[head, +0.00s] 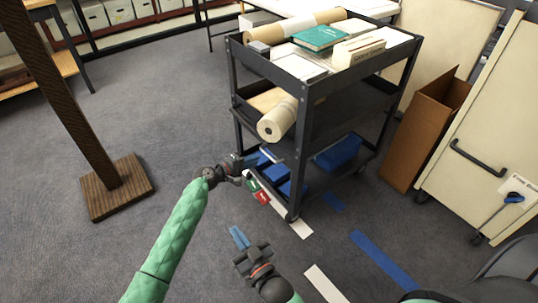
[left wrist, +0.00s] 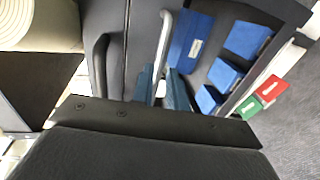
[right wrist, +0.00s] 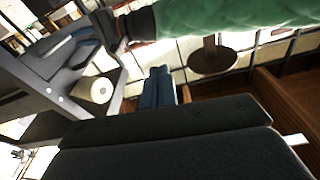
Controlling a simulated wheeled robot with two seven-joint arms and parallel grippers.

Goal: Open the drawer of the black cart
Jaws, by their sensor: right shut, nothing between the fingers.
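The black cart (head: 304,128) stands right of centre in the head view. My left gripper (head: 243,163) is low at its left side, by the lower shelf. In the left wrist view, a grey bar handle (left wrist: 164,42) on a dark panel (left wrist: 143,30) runs down between the two blue fingers (left wrist: 163,88). The fingers are apart, but I cannot tell whether they press on the bar. A darker handle (left wrist: 101,58) is to the left. My right gripper (head: 238,238) is shut and empty, low in front of the cart; its fingers also show in the right wrist view (right wrist: 157,88).
Blue boxes (head: 338,152) lie on the cart's bottom shelf, and a paper roll (head: 278,120) juts from its middle shelf. A brown post base (head: 117,187) stands left. A cardboard box (head: 423,130) and a cream cabinet (head: 487,125) are right. Carpet between post and cart is free.

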